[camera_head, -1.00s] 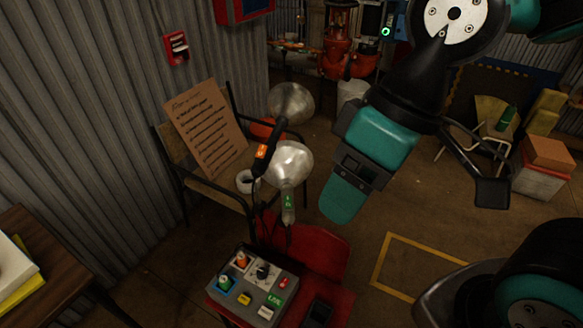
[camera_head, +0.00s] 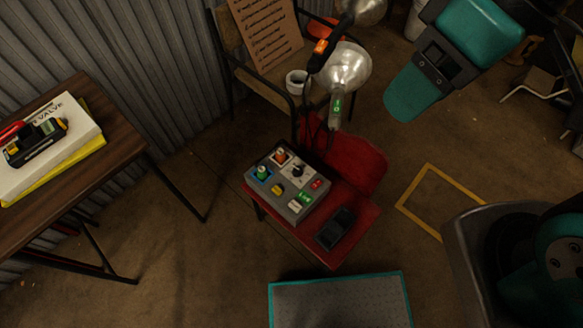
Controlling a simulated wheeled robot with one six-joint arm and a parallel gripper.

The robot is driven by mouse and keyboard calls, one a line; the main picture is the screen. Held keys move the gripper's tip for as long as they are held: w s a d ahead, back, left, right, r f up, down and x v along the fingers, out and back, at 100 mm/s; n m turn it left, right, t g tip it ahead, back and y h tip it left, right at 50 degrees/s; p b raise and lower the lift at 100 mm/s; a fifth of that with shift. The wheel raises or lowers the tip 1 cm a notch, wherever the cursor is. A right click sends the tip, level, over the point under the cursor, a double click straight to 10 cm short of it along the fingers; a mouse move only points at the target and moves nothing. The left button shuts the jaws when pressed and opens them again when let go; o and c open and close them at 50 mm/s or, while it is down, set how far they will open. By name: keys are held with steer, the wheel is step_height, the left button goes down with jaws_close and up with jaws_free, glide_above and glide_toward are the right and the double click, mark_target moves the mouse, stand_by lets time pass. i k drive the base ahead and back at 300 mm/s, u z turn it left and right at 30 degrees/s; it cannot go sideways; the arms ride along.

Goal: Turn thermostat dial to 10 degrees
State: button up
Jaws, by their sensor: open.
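A grey control box (camera_head: 290,182) sits on the red chair seat (camera_head: 352,222), left of the picture's middle. On its top is a black knob (camera_head: 298,170) on a white plate, which may be the thermostat dial. Its marks are too small to read. Beside the knob are a green knob (camera_head: 262,173) on blue and an orange one (camera_head: 281,157).
Two metal lamp heads (camera_head: 347,68) stand close behind the box. A dark block (camera_head: 335,228) lies on the seat in front of it. A wooden table (camera_head: 103,170) with books and a meter (camera_head: 36,142) is at left. The floor between table and chair is clear.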

mark_target(298, 170)
steer(key=k, duration=1.3)
steer(key=u, duration=0.3)
steer(key=i, duration=0.8)
steer(key=u, duration=0.5)
